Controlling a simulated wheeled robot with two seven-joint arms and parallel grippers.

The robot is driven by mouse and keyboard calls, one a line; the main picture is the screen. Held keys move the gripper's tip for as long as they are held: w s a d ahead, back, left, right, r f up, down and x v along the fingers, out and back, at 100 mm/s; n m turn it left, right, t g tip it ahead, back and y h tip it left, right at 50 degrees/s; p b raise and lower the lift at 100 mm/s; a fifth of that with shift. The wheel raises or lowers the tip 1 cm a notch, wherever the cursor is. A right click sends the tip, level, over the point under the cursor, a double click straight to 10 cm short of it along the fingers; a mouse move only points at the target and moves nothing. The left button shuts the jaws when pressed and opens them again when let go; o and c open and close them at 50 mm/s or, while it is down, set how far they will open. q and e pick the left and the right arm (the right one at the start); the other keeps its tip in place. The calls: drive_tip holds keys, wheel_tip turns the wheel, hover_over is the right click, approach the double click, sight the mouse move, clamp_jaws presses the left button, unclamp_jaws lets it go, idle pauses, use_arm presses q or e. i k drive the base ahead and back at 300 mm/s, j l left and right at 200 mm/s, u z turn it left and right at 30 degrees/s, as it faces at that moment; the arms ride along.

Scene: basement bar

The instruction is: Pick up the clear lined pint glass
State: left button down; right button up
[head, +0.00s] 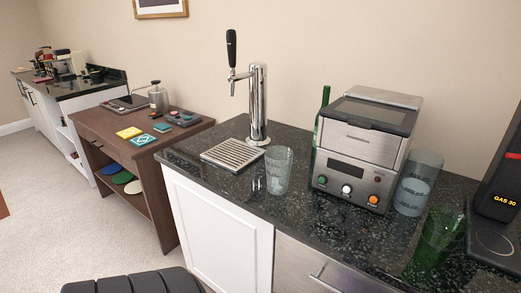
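A clear glass (279,171) with faint markings stands upright on the dark speckled counter, between the drip tray and the steel machine; it looks like the lined pint glass. A second, taller bluish see-through glass (417,183) with a pale band low on its side stands right of the machine. A green see-through glass (437,236) stands nearer the counter's front right. Neither of my grippers shows in the head view, and nothing is seen touching the glasses.
A chrome tap (258,105) rises behind a slotted drip tray (233,154). A steel machine (361,150) with knobs partly hides a green bottle (322,110). A black device (501,185) stands at far right. A brown side table (150,138) holds coasters. Counter in front of the clear glass is bare.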

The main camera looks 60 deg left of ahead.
sight(278, 173)
drive_tip(key=u, duration=1.8)
drive_tip(key=i+j+z, duration=0.4)
drive_tip(key=j, duration=1.1)
drive_tip(key=i+j+z, duration=0.25)
drive_tip(key=j+z, duration=0.15)
drive_tip(key=j, duration=1.2)
drive_tip(key=j+z, duration=0.4)
drive_tip(key=j, duration=1.25)
